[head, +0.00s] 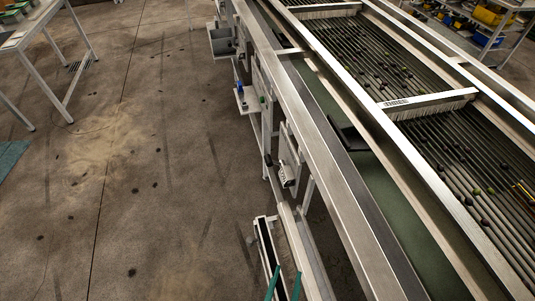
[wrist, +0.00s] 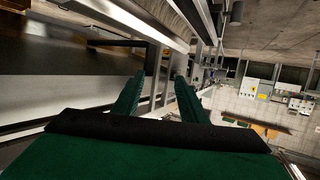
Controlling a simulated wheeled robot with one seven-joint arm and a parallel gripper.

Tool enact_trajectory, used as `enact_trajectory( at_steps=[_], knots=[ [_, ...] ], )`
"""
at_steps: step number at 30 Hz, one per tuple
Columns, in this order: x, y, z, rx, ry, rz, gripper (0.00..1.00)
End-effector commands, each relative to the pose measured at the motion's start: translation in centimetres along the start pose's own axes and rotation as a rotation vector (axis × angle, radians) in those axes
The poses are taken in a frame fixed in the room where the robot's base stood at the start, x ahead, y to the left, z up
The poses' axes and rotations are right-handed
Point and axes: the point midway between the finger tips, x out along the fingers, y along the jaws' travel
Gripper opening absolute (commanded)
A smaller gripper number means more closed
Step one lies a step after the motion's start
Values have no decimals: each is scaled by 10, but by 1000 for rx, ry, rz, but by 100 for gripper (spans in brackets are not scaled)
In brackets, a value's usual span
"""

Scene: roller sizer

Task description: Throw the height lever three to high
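The sizer's cross bar (head: 430,102) carries a dark label that seems to read "THREE". Below it on the near side of the frame, a small pale bracket plate (head: 289,143) has a dark knob-like part (head: 268,159) and a ribbed pale piece (head: 287,175). I cannot tell for sure which part is lever three or how it is set. My gripper (head: 284,284) shows as two green fingertips at the bottom edge, below and apart from that bracket. In the wrist view my gripper (wrist: 158,88) is open, its fingers apart with nothing between them.
The long steel side rail (head: 325,150) runs diagonally beside the rollers. Another bracket with green and blue knobs (head: 241,98) and a grey box (head: 221,42) sit farther up. A white-legged table (head: 52,90) stands at left. The concrete floor between is open.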

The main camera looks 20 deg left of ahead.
Motion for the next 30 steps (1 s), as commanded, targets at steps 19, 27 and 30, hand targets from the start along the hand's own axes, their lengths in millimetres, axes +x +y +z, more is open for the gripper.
enact_trajectory(
  at_steps=[19,27,30],
  knots=[
    [209,-81,-80,-180,-43,-280,39],
    [256,-114,-134,-306,-43,-409,39],
    [263,-121,-146,-337,-43,-436,39]
  ],
)
